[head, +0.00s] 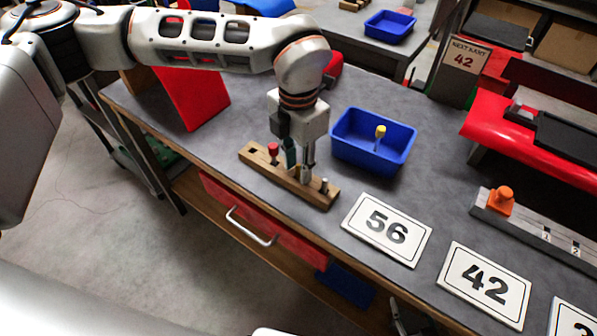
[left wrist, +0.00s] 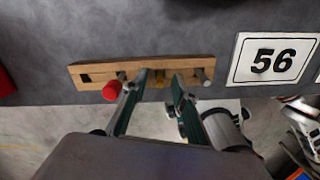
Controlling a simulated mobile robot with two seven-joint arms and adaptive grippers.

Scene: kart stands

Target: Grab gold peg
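A light wooden block (head: 257,163) lies on the grey workbench with several pegs in it. A red-topped peg (head: 273,150) is towards its left end and a silver peg (head: 324,185) towards its right end. In the left wrist view a gold peg (left wrist: 159,78) stands in the block between these two. My left gripper (head: 298,166) points down over the block. Its fingers are apart, one on each side of the gold peg in the left wrist view (left wrist: 157,88). Contact cannot be made out.
A blue bin (head: 345,150) holding a yellow-topped peg (head: 380,132) stands just right of my left gripper. Number cards 56 (head: 360,211) and 42 (head: 460,285) lie along the front edge. An orange piece (head: 500,199) is further right.

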